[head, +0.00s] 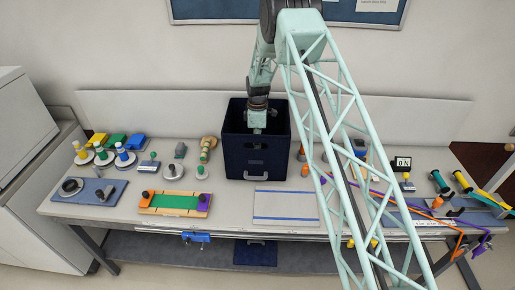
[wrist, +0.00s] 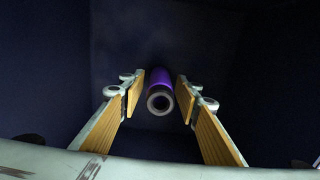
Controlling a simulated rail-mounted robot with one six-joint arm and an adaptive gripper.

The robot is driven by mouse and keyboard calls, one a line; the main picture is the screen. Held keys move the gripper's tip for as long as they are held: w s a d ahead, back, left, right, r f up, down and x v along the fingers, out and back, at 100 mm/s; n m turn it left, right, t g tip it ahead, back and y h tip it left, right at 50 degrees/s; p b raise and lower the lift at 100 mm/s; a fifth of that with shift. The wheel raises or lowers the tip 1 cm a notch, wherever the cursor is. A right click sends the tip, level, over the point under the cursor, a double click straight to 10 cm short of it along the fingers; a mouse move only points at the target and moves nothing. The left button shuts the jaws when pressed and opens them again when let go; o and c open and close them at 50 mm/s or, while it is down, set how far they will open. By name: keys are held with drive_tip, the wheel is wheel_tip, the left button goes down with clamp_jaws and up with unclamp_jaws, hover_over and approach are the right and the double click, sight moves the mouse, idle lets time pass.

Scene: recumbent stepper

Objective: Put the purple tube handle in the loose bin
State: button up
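The purple tube handle (wrist: 160,78) shows in the wrist view, with its pale ring-shaped end towards the camera, inside dark walls. My gripper (wrist: 160,92) has its two wood-coloured fingers apart on either side of the tube, with a narrow dark gap at each side. Whether the tube rests on the bin floor is too dark to tell. In the head view the navy bin (head: 245,162) stands at the back middle of the table. My gripper (head: 257,130) reaches down into it, and the bin's front wall hides the tube.
A green-and-orange board (head: 174,203) and a grey mat (head: 286,207) lie in front of the bin. Weights and pegs stand to the left.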

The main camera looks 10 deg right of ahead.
drive_tip(key=shift+o, duration=0.2)
drive_tip(key=shift+r, duration=0.2)
drive_tip(key=shift+r+b, duration=0.3)
drive_tip(key=shift+r, duration=5.7)
drive_tip(key=shift+r, duration=0.1)
